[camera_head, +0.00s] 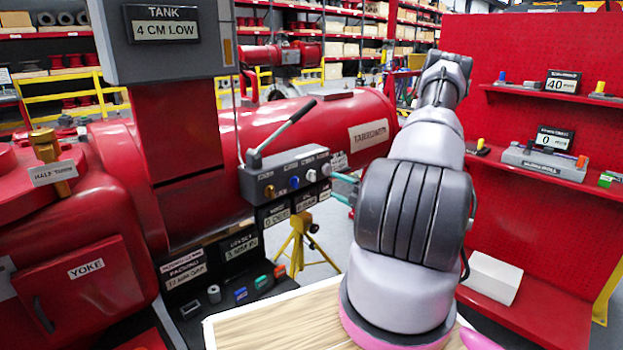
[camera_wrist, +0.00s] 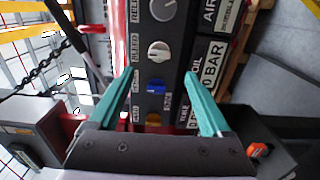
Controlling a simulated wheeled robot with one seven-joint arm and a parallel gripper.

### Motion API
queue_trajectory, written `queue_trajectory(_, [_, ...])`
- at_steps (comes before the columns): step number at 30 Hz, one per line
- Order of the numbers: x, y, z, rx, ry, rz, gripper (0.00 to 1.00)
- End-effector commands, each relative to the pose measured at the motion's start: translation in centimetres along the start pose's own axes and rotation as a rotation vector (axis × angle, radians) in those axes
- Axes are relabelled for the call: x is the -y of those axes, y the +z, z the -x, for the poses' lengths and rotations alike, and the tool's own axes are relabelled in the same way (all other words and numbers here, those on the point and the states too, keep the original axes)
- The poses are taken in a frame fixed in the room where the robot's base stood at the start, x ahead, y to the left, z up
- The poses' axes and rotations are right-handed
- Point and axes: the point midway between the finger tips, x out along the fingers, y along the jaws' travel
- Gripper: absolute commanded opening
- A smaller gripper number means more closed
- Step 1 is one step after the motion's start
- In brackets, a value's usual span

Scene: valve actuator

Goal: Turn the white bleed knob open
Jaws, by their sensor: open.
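The white bleed knob (camera_head: 311,175) is on the front of a dark control box (camera_head: 262,184), in a row with other knobs. In the wrist view the white knob (camera_wrist: 158,50) has its raised grip lying roughly across the picture. My gripper (camera_head: 342,187) is to the right of the box in the head view, with its teal fingers pointing at the panel. In the wrist view my gripper (camera_wrist: 159,75) is open and empty. Its fingertips are spread either side of the knob row, nearer the blue knob (camera_wrist: 155,86), with the white knob just above them. I see no contact with the white knob.
A grey knob (camera_wrist: 162,9) and a brass knob (camera_head: 269,191) share the row. A lever (camera_head: 283,132) rises from the box top. Signs (camera_head: 305,202) hang below it, one reading 0 BAR. A wooden tabletop (camera_head: 270,325) is in front, and red shelving (camera_head: 540,170) stands right.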

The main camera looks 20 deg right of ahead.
Motion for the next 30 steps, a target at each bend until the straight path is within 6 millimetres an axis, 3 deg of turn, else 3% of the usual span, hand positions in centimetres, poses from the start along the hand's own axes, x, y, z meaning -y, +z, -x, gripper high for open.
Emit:
queue_trajectory(16, [-0.1,-0.2,-9.1,-0.007,0.001,0.005,0.82])
queue_trajectory(21, [-0.1,-0.2,-10.2,-0.005,0.000,0.004,0.82])
queue_trajectory(29, [-0.1,-0.2,-10.4,-0.005,0.000,0.004,0.82])
queue_trajectory(30, [-0.1,-0.2,-10.4,-0.005,0.000,0.004,0.79])
